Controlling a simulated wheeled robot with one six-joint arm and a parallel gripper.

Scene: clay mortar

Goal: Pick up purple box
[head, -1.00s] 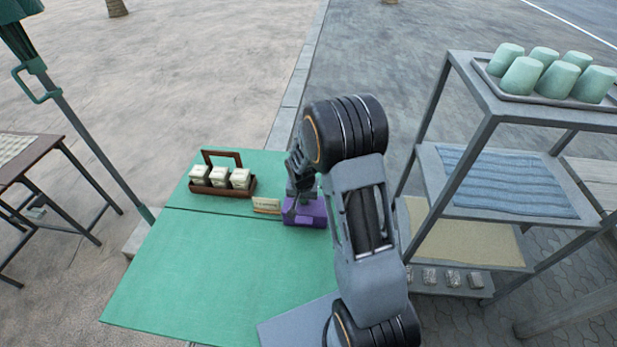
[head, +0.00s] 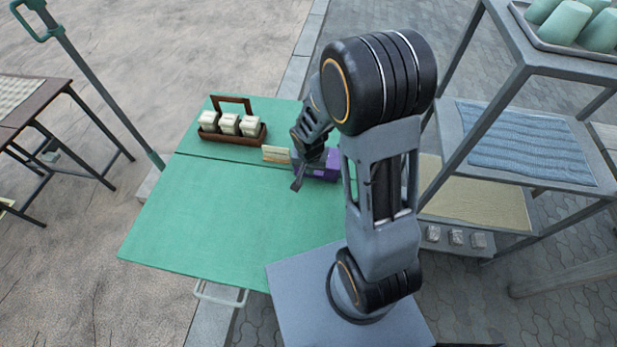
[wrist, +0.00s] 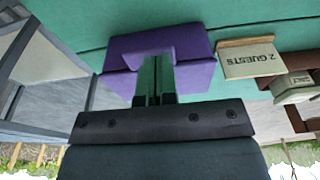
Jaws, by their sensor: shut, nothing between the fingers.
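The purple box (head: 324,170) sits on the green table (head: 215,215) near its right edge, partly hidden behind my arm in the head view. My gripper (head: 298,184) is at the box's near left side, with its fingers pointing down toward the table. In the wrist view, the purple box (wrist: 190,45) lies just beyond my gripper (wrist: 154,92), whose fingers are together and overlap it in the picture. Nothing is held. I cannot tell whether the fingers touch the box.
A small sign (head: 276,154) reading "2 GUESTS" in the wrist view stands close beside the box. A brown caddy (head: 232,137) with white-lidded jars is further left. A metal shelf (head: 520,75) with green cups stands right. The table's front is clear.

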